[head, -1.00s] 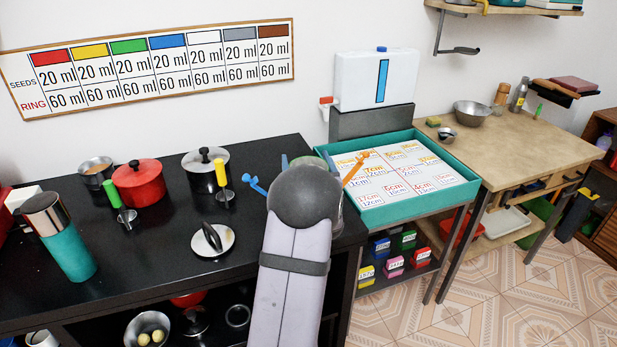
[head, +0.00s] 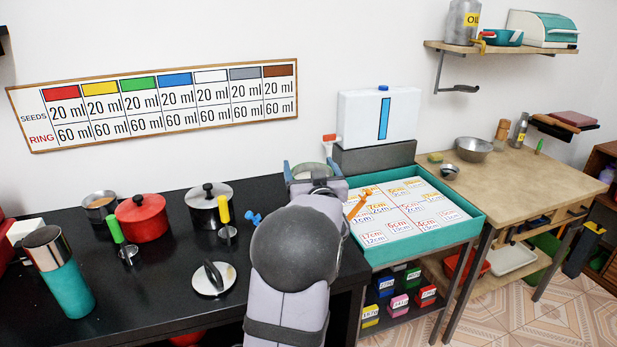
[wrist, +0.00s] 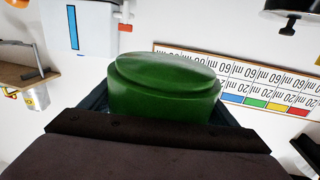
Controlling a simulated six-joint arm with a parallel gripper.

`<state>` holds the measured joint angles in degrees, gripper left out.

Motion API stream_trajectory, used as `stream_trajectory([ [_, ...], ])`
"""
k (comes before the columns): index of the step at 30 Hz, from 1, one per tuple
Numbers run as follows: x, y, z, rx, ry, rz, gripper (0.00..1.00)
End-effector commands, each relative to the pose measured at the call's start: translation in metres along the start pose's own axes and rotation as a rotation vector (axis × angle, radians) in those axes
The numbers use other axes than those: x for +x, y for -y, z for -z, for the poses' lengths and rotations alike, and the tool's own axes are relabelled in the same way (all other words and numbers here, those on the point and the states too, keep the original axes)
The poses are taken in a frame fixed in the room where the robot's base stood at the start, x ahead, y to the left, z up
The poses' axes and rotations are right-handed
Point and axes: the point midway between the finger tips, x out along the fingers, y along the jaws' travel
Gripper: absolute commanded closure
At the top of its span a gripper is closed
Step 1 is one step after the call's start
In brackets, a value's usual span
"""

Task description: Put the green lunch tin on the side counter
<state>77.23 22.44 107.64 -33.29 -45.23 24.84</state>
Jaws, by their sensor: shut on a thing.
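The green lunch tin (wrist: 165,85) is a smooth, round green tin with a rim, large in the middle of the wrist view. My gripper (wrist: 165,108) is shut on it, its dark jaws at either side of the tin. In the head view my gripper (head: 315,176) is above the right end of the black counter, beside the teal tray; my arm hides most of it and the tin. The side counter (head: 545,188), a light wooden top, stands at the right, apart from my gripper.
The teal-rimmed tray (head: 474,226) with number cards lies between my gripper and the side counter, a white tank (head: 360,118) behind it. Bowls (head: 473,149) and bottles (head: 520,130) line the side counter's back; its front is clear. A red pot (head: 142,220) stands left.

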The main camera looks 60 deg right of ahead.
Motion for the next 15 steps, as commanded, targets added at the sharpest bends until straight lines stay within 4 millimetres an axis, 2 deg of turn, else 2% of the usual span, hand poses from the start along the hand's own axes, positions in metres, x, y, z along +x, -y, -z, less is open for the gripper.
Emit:
stream_trajectory([
  [8,0.002,0.006,0.001,0.000,-0.002,0.010,0.46],
  [11,0.005,0.020,-0.001,0.000,-0.002,0.032,0.46],
  [15,0.012,0.058,-0.004,0.000,-0.002,0.093,0.46],
])
